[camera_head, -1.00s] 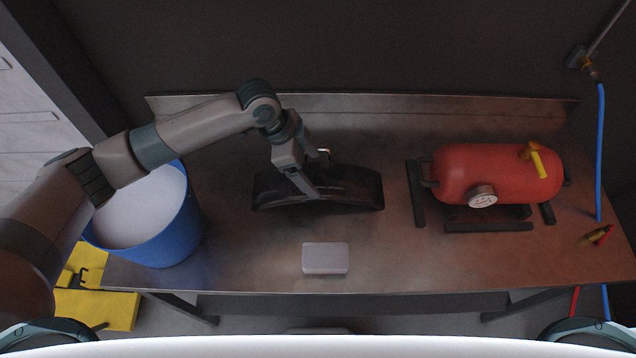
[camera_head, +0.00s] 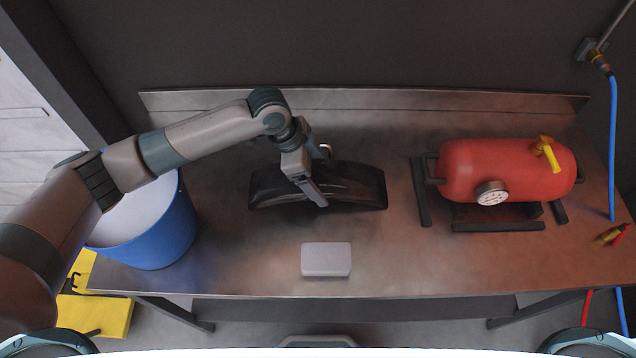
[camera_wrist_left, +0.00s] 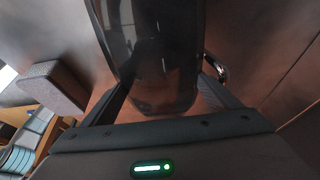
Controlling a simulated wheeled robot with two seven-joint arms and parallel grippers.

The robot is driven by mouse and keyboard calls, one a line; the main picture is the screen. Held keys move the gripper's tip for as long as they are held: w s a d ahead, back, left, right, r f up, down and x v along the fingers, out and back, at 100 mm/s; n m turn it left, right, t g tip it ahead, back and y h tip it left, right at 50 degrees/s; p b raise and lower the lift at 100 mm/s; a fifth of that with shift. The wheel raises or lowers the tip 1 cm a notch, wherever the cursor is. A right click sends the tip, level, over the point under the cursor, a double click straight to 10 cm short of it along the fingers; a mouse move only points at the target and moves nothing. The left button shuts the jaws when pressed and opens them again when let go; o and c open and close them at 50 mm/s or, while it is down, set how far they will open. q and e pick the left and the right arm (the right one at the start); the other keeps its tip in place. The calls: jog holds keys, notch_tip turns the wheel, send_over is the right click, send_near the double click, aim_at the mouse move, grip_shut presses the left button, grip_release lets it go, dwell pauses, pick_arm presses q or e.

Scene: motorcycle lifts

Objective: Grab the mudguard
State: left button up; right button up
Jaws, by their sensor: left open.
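The mudguard (camera_head: 350,185) is a dark, glossy curved piece lying on the metal workbench, left of the middle. My left gripper (camera_head: 318,192) is over it, reaching down from the back left, with one finger seen in front of the mudguard. In the left wrist view the mudguard (camera_wrist_left: 155,50) runs lengthwise between the two open fingers of the left gripper (camera_wrist_left: 165,95). I cannot tell whether a finger touches it. My right gripper is not in view.
The metal workbench (camera_head: 400,270) also holds a blue bucket (camera_head: 165,235) at left, a small grey block (camera_head: 326,260) in front, and a red tank (camera_head: 505,170) with a gauge at right. A blue hose (camera_head: 613,150) hangs at the right edge. Bare bench lies between block and tank.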

aim_at(320, 175)
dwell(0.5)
pick_arm(q)
jog(key=c, duration=1.4)
jog(key=shift+o, duration=0.2)
jog(key=shift+r, duration=0.1)
jog(key=shift+w+d+r, duration=0.1)
jog(key=shift+r, duration=0.35)
notch_tip(320, 175, up, 8)
jog(key=b, duration=0.3)
jog(key=shift+r, duration=0.5)
